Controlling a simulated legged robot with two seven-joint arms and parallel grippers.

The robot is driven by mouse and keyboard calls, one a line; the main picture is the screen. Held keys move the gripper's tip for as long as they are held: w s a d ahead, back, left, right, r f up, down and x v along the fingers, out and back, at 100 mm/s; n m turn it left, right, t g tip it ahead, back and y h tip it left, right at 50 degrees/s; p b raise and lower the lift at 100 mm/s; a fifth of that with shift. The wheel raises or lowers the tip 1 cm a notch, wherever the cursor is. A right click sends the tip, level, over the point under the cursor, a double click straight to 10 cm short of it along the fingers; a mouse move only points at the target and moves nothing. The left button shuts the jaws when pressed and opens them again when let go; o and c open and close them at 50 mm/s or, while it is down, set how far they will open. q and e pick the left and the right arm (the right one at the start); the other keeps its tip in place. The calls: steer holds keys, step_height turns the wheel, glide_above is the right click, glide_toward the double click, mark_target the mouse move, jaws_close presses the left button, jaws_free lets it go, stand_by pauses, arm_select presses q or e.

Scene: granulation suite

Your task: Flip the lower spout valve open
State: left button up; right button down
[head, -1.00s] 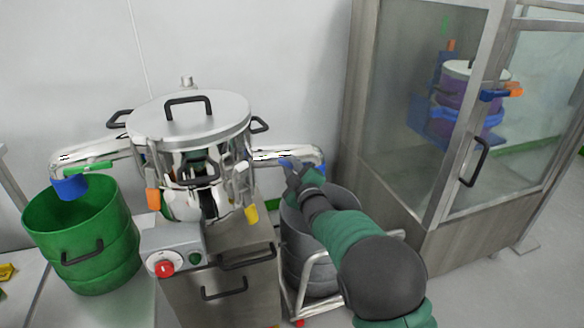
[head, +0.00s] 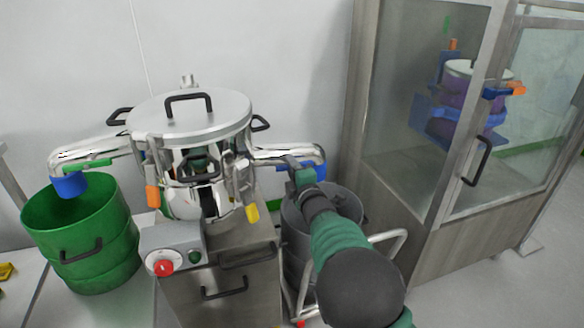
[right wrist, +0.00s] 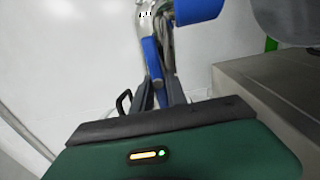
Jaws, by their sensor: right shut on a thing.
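The steel vessel (head: 190,120) has a chrome spout on each side. The right spout (head: 283,153) ends in a blue outlet (head: 320,172) over a grey bin. The left spout (head: 85,150) has a green lever (head: 92,163) and a blue outlet (head: 69,185). My right gripper (head: 295,168) is at the right spout. In the right wrist view, the right gripper (right wrist: 158,88) is shut on a blue lever (right wrist: 152,62) beside the blue outlet (right wrist: 197,8). The head view hides most of this lever behind the gripper. My left gripper is not in view.
A green bin (head: 80,235) stands under the left spout. The grey bin (head: 340,203) sits in a tubular frame (head: 388,238) below my right arm. A control box with a red knob (head: 163,267) is at the front. A glass-doored cabinet (head: 415,140) stands at the right.

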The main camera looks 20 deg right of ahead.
steer(key=shift+a+f, duration=0.25)
steer(key=shift+f, duration=0.1)
steer(key=c, duration=1.5)
jaws_free()
steer(key=shift+o, duration=0.9)
steer(key=shift+r, duration=0.15)
steer(key=s+p, duration=0.4)
steer(key=s, duration=1.3)
steer(key=shift+d+p, duration=0.3)
steer(key=shift+p, duration=0.05)
